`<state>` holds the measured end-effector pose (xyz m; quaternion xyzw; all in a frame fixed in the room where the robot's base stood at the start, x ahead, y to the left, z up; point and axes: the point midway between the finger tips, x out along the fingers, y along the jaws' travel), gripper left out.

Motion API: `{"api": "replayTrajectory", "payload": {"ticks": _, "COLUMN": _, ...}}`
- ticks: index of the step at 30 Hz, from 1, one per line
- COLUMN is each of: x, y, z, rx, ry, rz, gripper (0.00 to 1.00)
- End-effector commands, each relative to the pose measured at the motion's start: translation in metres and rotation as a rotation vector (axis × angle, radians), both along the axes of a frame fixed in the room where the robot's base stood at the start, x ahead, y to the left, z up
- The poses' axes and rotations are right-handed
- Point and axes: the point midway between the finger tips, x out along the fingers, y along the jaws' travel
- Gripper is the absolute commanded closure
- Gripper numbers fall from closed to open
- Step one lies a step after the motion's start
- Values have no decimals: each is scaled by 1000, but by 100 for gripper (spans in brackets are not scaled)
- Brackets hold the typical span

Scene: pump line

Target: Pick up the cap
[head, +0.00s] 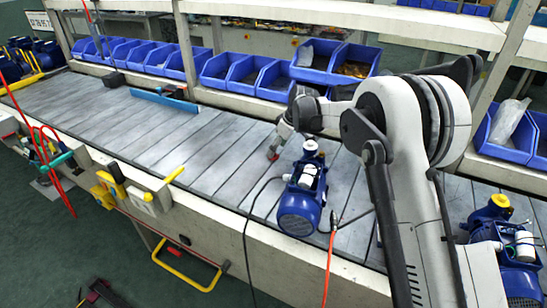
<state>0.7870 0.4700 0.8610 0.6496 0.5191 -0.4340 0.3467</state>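A blue pump (299,208) stands on the grey slatted line near its front edge. A white cap-like piece (310,147) sits on its top. A second blue pump (515,265) at the lower right has a yellow cap (500,200) on top. I cannot tell which cap is meant. My gripper (273,154) points down over the line, just left of and behind the first pump's top, seemingly apart from it. It is small and partly turned away, so its opening and anything between its fingers cannot be made out.
Blue bins (257,76) line the shelf behind the line, some holding parts. A dark and an orange cable hang by the first pump. A blue bar (164,99) lies farther left. The slatted surface (150,130) left of my gripper is mostly clear.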

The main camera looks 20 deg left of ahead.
Motion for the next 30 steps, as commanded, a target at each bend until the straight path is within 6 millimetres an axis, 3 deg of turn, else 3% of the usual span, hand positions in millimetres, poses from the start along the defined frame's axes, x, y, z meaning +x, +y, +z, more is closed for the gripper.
{"api": "replayTrajectory", "payload": {"ticks": 6, "x": 3, "y": 12, "z": -29, "rx": 0, "ry": 0, "rz": 1, "gripper": 43}}
{"api": "replayTrajectory", "payload": {"ticks": 14, "x": 3, "y": 13, "z": -32, "rx": 0, "ry": 0, "rz": 0, "gripper": 43}}
{"api": "replayTrajectory", "payload": {"ticks": 21, "x": 3, "y": 13, "z": -32, "rx": 0, "ry": 0, "rz": 0, "gripper": 74}}
{"api": "replayTrajectory", "payload": {"ticks": 30, "x": 3, "y": 13, "z": -32, "rx": 0, "ry": 0, "rz": 0, "gripper": 75}}
